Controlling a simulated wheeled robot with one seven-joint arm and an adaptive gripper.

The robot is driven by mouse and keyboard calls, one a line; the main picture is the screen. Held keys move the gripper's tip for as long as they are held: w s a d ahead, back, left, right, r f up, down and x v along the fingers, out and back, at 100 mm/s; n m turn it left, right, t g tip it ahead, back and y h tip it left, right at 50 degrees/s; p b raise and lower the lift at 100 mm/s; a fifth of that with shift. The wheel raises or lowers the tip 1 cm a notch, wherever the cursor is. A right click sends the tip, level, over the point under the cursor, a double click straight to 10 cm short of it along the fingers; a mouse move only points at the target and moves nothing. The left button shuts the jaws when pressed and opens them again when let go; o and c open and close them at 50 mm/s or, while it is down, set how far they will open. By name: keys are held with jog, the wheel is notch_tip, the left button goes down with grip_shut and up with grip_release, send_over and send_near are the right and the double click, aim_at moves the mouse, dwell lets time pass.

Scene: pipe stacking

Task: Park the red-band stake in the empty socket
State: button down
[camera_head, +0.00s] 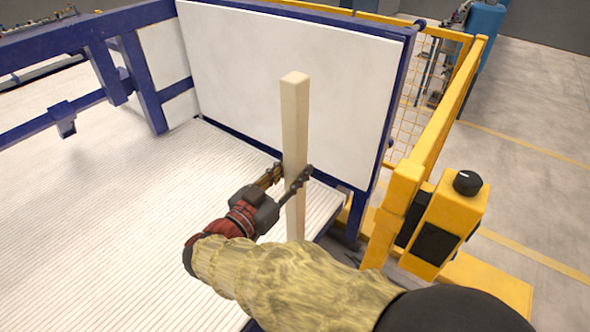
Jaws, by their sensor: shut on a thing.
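A pale wooden stake (295,120), square in section, stands upright near the right end of the ribbed white bed. My gripper (290,177) is shut on the stake below its middle, with one finger on each side. No red band shows on the visible part of the stake. Its lower end is hidden behind my arm, so I cannot tell what it rests on or whether it is in a socket. No socket can be made out in this view.
A white panel (285,65) in a blue frame stands behind the stake. The ribbed white bed (110,225) is clear on the left. A yellow post with a black knob (467,182) and yellow fencing (436,110) stand close on the right.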

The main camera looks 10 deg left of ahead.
jog(key=shift+f+b, duration=1.1)
jog(key=shift+b, duration=0.55)
jog(key=c, duration=1.7)
grip_release()
jog(key=shift+o, duration=1.2)
jog(key=shift+o, duration=0.6)
jog(key=shift+f, duration=0.15)
jog(key=v, duration=1.2)
